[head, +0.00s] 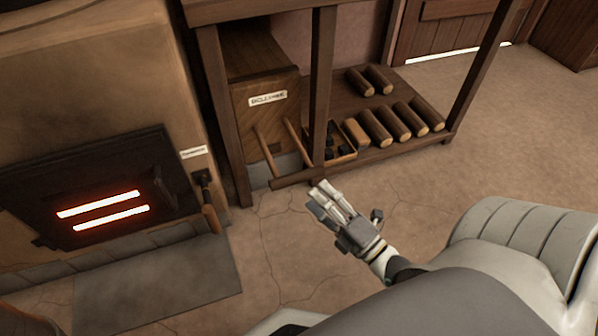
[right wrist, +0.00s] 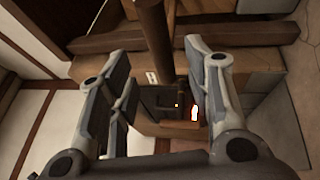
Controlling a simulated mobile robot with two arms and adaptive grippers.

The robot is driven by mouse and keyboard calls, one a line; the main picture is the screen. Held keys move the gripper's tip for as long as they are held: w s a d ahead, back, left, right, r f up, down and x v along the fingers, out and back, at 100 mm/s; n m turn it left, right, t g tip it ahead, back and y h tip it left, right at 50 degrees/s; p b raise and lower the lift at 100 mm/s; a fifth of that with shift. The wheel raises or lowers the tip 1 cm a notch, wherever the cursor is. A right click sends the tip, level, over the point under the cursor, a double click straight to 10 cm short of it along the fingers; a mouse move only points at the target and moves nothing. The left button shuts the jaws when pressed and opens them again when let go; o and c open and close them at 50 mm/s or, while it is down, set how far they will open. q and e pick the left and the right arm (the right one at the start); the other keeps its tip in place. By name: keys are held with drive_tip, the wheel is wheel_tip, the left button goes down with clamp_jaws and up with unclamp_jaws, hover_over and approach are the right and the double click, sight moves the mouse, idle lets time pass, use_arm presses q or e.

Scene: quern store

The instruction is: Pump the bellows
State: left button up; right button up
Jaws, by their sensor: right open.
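The bellows (head: 262,112) is a wooden box with a white label, set inside a dark timber frame in the head view. Two rods run from its front to a wooden crossbar handle (head: 290,179) low near the floor. My right gripper (head: 318,193) is open just in front and to the right of the handle's right end, apparently apart from it. In the right wrist view a dark upright bar (right wrist: 153,40) shows between and beyond the spread fingers; I cannot tell whether it is the handle or a frame post. My left gripper is not in view.
A furnace with a glowing grate (head: 102,210) stands at the left, with a lever (head: 209,213) at its side. A low shelf (head: 345,98) bears several logs (head: 408,120) and a small wooden box (head: 343,154). The floor (head: 480,140) on the right is clear.

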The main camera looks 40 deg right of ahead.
sight(303, 181)
drive_tip(key=b+x, duration=0.2)
drive_tip(key=x, duration=0.4)
drive_tip(key=shift+w+f+b, duration=0.1)
drive_tip(key=shift+f+b, duration=0.05)
drive_tip(key=shift+b, duration=0.25)
drive_tip(key=shift+w+a+r, duration=0.15)
drive_tip(key=shift+w+r, duration=0.15)
drive_tip(key=shift+w, duration=0.4)
drive_tip(key=shift+c, duration=0.4)
clamp_jaws()
